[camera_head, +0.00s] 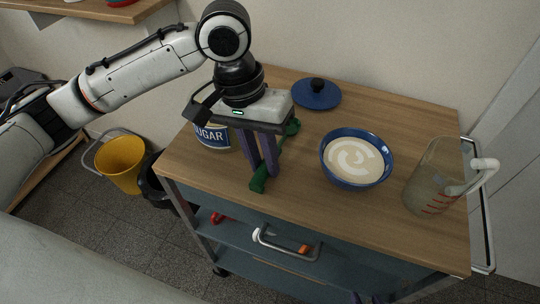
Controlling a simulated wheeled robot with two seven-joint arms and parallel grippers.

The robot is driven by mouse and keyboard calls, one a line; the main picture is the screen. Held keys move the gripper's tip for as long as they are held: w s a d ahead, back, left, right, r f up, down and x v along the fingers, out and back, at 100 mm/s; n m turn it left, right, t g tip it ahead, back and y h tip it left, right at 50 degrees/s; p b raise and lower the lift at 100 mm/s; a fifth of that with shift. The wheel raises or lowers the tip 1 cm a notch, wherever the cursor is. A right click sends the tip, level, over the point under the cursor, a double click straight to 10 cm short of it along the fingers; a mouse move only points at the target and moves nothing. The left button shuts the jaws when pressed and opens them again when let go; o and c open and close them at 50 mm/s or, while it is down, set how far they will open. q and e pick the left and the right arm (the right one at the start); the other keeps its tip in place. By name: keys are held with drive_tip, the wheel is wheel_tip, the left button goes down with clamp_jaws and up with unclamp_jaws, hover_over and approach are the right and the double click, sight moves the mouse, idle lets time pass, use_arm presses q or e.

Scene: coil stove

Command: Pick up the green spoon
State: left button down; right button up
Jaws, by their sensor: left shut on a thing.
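The green spoon (259,184) is at the left-middle of the wooden cart top, with its ends showing on both sides of my left gripper's fingers. My left gripper (267,168) points down from above and is shut on the green spoon, its purple fingers around the middle of it. The fingers hide part of the spoon. I cannot tell whether the spoon touches the wood or is slightly above it. My right gripper is not in view.
A sugar canister (212,136) stands close left of the gripper, partly hidden. A blue bowl with white contents (356,158), a blue lid (316,95) and a glass measuring jug (430,180) stand on the cart top (300,205). A yellow bucket (120,163) is on the floor at left.

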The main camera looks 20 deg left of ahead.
use_arm(q)
wheel_tip(320, 180, up, 10)
drive_tip(key=p, duration=0.1)
drive_tip(key=shift+p, duration=0.4)
drive_tip(key=c, duration=2.4)
unclamp_jaws()
drive_tip(key=shift+c, duration=0.2)
clamp_jaws()
wheel_tip(320, 180, up, 6)
drive_tip(key=p, duration=0.8)
